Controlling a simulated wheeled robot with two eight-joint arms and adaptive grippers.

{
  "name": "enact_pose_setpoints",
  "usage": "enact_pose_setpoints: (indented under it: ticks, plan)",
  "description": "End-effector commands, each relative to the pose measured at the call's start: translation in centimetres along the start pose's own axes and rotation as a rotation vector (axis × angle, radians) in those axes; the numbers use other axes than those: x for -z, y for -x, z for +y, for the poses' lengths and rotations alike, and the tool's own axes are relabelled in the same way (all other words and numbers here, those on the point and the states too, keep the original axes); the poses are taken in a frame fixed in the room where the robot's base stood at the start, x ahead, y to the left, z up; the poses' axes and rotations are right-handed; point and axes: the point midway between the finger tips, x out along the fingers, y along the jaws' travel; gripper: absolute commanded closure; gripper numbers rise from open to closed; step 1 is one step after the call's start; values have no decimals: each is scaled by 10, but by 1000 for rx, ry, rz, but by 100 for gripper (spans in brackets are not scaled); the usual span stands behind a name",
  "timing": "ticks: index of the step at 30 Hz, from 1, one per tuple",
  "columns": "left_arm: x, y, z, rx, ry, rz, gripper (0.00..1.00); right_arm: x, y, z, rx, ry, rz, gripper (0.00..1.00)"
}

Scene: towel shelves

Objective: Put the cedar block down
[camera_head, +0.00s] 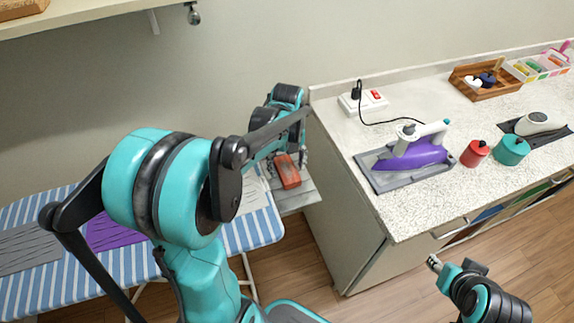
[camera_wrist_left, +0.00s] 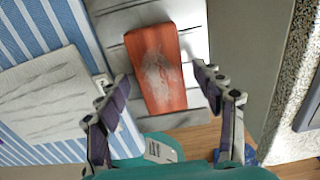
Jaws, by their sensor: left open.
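The cedar block (camera_head: 288,171) is a reddish-brown bar with a pale worn patch. It lies on a grey slatted surface (camera_head: 301,195) beside the counter cabinet. In the left wrist view the block (camera_wrist_left: 157,68) lies between and beyond the fingers of my left gripper (camera_wrist_left: 160,85), which is open with a gap on each side. In the head view my left gripper (camera_head: 288,160) is at the block, partly hidden by its own arm. My right gripper (camera_head: 434,262) is at the lower right, empty-looking and away from the block; its jaws are too small to judge.
A blue-striped ironing board (camera_head: 130,262) with folded cloths stands to the left. The counter (camera_head: 400,215) to the right holds a purple iron (camera_head: 420,155), a red pot (camera_head: 475,153), a teal pot (camera_head: 510,150) and a wooden tray (camera_head: 485,92). A shelf (camera_head: 80,15) hangs upper left.

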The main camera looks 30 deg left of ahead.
Motion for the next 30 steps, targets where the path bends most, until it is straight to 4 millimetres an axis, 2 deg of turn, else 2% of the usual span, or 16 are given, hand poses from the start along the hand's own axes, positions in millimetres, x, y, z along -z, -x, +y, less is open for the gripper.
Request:
enact_pose_setpoints:
  ticks: [4, 7, 15, 21, 26, 30]
  plan:
    - [0, 7, 0, 0, 0, 0, 33, 3, 4, 0, 0, 0, 0, 60]
    - [0, 21, 0, 0, 0, 0, 33, 7, 10, 0, 0, 0, 0, 60]
    - [0, 83, 0, 0, 0, 0, 33, 20, 28, 0, 0, 0, 0, 60]
    - [0, 116, 0, 0, 0, 0, 33, 26, 37, 0, 0, 0, 0, 60]
    - [2, 127, 0, 3, 18, -4, 33, 28, 39, 0, 0, 0, 0, 60]
    - [18, 132, 1, 37, 194, -40, 33, 28, 39, 0, 0, 0, 0, 60]
